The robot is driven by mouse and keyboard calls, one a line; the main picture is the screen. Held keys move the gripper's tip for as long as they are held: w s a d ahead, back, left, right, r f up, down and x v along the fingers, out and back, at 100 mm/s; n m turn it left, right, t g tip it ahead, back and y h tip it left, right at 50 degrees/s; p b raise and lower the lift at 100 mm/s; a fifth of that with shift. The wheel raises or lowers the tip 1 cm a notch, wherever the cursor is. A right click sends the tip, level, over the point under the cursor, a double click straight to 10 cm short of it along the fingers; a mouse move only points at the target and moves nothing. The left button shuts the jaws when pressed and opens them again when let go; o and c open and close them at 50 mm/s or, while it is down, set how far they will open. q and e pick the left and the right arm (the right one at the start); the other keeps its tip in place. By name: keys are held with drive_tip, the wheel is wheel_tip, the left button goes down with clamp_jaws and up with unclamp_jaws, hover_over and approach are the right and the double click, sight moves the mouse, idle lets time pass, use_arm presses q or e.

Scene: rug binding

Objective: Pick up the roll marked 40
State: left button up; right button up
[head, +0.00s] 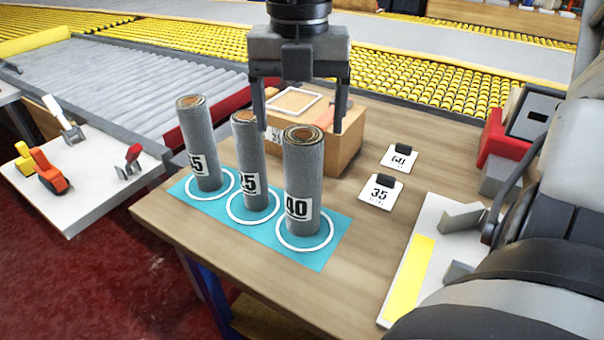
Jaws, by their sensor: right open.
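The roll marked 40 (303,180) stands upright on the right white ring of a blue mat (325,258). It is grey with a brown coiled top. To its left stand a roll marked 25 (247,165) and a roll whose partly turned label ends in 5 (200,145), each on its own ring. My right gripper (300,126) points down with its fingers spread, empty. In the picture it lies over and behind the top of the roll marked 40; its exact depth is hard to tell. My left gripper is not in view.
A cardboard box (345,150) stands behind the rolls. Cards marked 35 (380,193) and 60 (399,158) lie to the right. A white plate with a yellow strip (410,278) is at the table's right. A side table (75,195) with clamps is at left.

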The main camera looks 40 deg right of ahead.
sight(303, 134)
drive_tip(key=shift+w+d+f, duration=0.1)
drive_tip(key=shift+d+f, duration=0.05)
drive_tip(key=shift+f, duration=1.05)
drive_tip(key=shift+w+d+f, duration=0.1)
drive_tip(key=shift+d+f, duration=0.1)
drive_tip(key=shift+f, duration=0.95)
drive_tip(key=shift+w+d+f, duration=0.1)
drive_tip(key=shift+d+f, duration=0.05)
drive_tip(key=shift+f, duration=1.05)
drive_tip(key=c, duration=1.4)
drive_tip(key=shift+r, duration=0.15)
